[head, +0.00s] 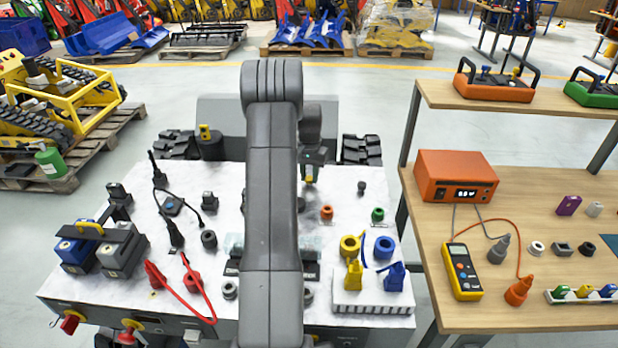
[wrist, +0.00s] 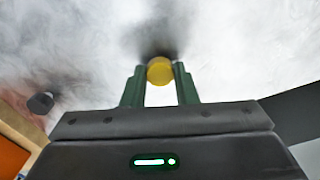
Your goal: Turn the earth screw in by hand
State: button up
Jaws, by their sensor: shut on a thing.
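A yellow round head (wrist: 160,71), which looks like the earth screw, sits between the two green fingers of my gripper (wrist: 159,74) in the wrist view. The fingers are shut on its sides. A dark blurred shadow lies on the pale marbled top just beyond it. In the head view my gripper (head: 309,178) points down at the far part of the pale top (head: 335,190), with a little yellow at its tip. My own arm hides much of the middle of the top. The screw's shaft and any hole under it are hidden.
A small dark knob (head: 361,187) stands right of my gripper, with an orange fitting (head: 326,212) and a green one (head: 377,214) nearer. Blue and yellow rings and plugs stand front right. Red leads (head: 193,283) and a battery block (head: 98,250) are on the left.

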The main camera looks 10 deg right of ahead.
jog(key=m, duration=0.7)
jog(key=shift+m, duration=0.7)
jog(key=m, duration=0.9)
jog(key=shift+m, duration=0.4)
jog(key=m, duration=0.3)
jog(key=shift+m, duration=0.3)
jog(key=m, duration=0.6)
jog(key=shift+w+r, duration=0.1)
